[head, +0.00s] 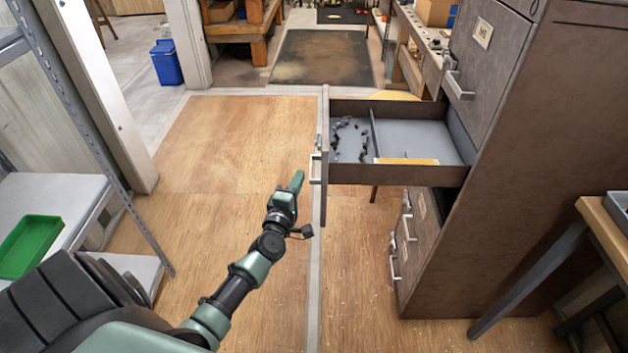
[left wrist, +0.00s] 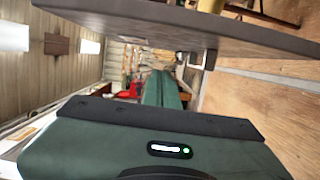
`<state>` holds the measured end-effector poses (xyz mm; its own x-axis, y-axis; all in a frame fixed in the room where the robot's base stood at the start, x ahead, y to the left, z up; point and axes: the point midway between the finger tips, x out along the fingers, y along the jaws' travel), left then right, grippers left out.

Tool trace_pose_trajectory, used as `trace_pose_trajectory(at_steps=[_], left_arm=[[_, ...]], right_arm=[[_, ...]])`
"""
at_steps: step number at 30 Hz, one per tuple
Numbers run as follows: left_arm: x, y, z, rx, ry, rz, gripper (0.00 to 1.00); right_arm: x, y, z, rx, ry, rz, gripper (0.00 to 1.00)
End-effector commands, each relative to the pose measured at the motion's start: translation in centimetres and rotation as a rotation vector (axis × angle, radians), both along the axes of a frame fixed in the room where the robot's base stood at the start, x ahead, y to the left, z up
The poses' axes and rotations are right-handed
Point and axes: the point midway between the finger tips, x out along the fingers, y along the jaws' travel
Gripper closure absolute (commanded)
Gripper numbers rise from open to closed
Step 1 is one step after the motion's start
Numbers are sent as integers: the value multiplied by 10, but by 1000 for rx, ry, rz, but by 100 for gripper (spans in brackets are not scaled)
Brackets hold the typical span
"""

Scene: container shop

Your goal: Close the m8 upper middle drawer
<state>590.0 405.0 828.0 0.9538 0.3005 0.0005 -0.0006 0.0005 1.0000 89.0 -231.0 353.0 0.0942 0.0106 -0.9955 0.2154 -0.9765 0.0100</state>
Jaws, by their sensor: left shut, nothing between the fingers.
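The drawer (head: 455,174) is pulled far out of the brown cabinet (head: 480,200), to the left. Its front panel (head: 325,140) is seen nearly edge-on, with a pale handle (head: 315,167) on its outer side. My left gripper (head: 297,182) is shut and empty, just left of the drawer front and close to the handle; I cannot tell if they touch. In the left wrist view, the shut green fingers (left wrist: 162,90) point forward below a dark panel (left wrist: 150,22) that looks like the drawer front. My right gripper is not in view.
Small dark parts (head: 350,135) and a yellowish strip (head: 405,161) lie in the drawer. Another cabinet drawer (head: 490,60) with a label is above. A shelf rack with a green tray (head: 30,245) stands left. A wooden bench (head: 598,212) stands right. The plywood floor (head: 230,140) between is clear.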

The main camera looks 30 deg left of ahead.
Motion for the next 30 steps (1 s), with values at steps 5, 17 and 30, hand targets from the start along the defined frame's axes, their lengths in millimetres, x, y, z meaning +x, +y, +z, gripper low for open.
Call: trace_pose_trajectory(at_steps=[5,17,30], left_arm=[[15,-22,1,-1,0,-1,100],[21,-34,-1,2,1,0,100],[30,-49,0,-3,0,-2,100]], right_arm=[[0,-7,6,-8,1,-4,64],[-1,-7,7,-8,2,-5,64],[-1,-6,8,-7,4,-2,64]])
